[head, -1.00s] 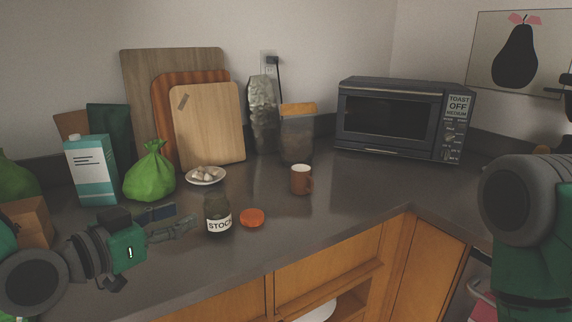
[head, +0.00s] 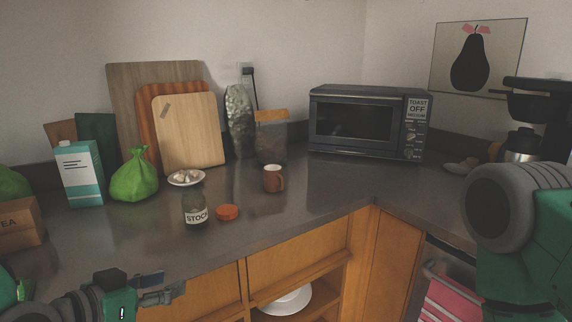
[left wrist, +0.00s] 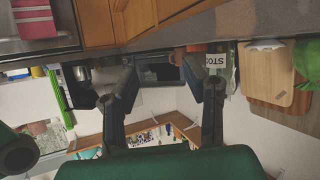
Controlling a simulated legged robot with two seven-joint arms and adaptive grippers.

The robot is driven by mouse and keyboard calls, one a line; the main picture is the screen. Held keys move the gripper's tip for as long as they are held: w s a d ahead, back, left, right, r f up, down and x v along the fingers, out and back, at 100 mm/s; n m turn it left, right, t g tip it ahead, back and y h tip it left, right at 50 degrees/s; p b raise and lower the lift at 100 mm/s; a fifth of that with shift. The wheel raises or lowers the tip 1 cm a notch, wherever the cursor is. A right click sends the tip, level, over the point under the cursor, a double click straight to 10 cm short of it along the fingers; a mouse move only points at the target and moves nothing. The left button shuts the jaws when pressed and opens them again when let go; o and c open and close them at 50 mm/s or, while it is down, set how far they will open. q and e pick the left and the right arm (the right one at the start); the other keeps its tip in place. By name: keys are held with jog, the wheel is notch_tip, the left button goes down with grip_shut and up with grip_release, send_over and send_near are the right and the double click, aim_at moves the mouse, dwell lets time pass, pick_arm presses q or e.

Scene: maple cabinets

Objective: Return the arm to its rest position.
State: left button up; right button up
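My left gripper (head: 165,287) is low in the head view, in front of the counter's front edge and below the stock jar. It is empty. In the left wrist view its two fingers (left wrist: 164,85) stand apart with nothing between them. The dark stock jar (head: 195,211) stands upright and uncapped on the counter, and its label also shows in the left wrist view (left wrist: 216,60). An orange lid (head: 227,212) lies to the right of the jar. Part of my right arm fills the right edge of the head view. My right gripper is out of view.
The dark counter (head: 300,210) holds a brown mug (head: 273,179), a plate of garlic (head: 186,178), a green bag (head: 134,175), a carton (head: 80,174) and a toaster oven (head: 367,122). Wooden cabinets (head: 300,258) and an open shelf with a white plate (head: 287,300) lie below.

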pick_arm(q)
jog(key=s+a+f+n+g+y, duration=0.1)
jog(key=s+f+g+y, duration=0.15)
jog(key=s+f, duration=0.55)
jog(key=s+a+f+n+g+y, duration=0.15)
jog(key=s+f+g, duration=0.3)
jog(key=f, duration=0.65)
jog(key=s+a+f+n+g+y, duration=0.1)
jog(key=s+a+f+g, duration=0.1)
jog(key=s+f, duration=0.2)
jog(key=s+a+f+g+y, duration=0.2)
jog(key=s+f, duration=0.3)
jog(key=s, duration=0.5)
jog(key=shift+s+a+n, duration=0.25)
jog(key=shift+s+n, duration=0.1)
jog(key=shift+a+f, duration=0.1)
